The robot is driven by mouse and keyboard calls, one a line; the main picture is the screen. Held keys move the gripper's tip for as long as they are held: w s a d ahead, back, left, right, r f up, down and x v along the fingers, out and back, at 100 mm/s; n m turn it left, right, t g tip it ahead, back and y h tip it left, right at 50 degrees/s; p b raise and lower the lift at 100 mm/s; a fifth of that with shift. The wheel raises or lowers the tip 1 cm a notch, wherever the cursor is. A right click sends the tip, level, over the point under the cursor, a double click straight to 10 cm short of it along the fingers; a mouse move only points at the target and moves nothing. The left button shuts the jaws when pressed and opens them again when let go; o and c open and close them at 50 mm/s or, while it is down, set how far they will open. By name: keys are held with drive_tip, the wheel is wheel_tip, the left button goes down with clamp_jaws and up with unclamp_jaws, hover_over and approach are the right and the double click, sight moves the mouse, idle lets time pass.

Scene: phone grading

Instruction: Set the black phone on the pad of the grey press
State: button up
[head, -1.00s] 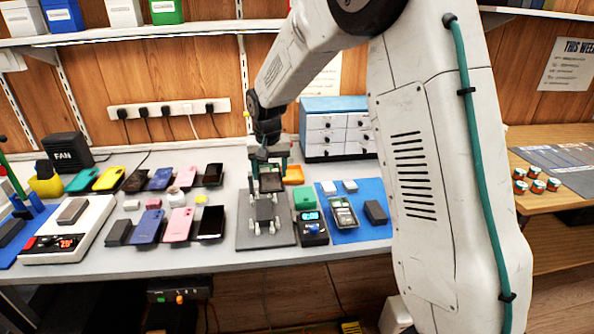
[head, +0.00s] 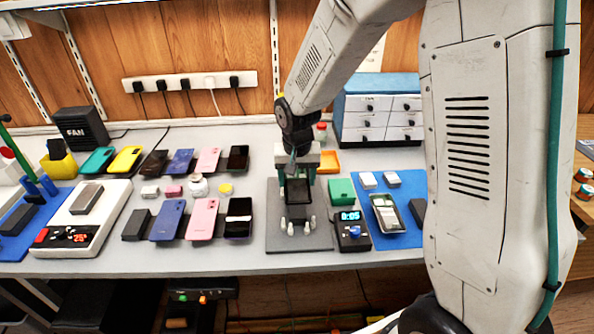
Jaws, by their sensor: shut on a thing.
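The grey press stands at the bench's front middle, with a flat grey base (head: 318,240) and small white posts at its front. My gripper (head: 298,175) is over the press, at the end of my downward-reaching arm. It is shut on a black phone (head: 298,191), which shows just below it, over the press. The press's pad is mostly hidden behind the phone and gripper. I cannot tell whether the phone touches the pad.
Several phones lie in rows to the left. A drawer cabinet (head: 378,115) stands behind. Bench between phones and press is narrow.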

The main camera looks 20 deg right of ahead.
drive_tip(key=shift+f, duration=3.05)
drive_tip(key=shift+s, duration=0.2)
drive_tip(key=shift+f, duration=0.4)
drive_tip(key=o, duration=1.4)
drive_tip(key=shift+r, duration=0.65)
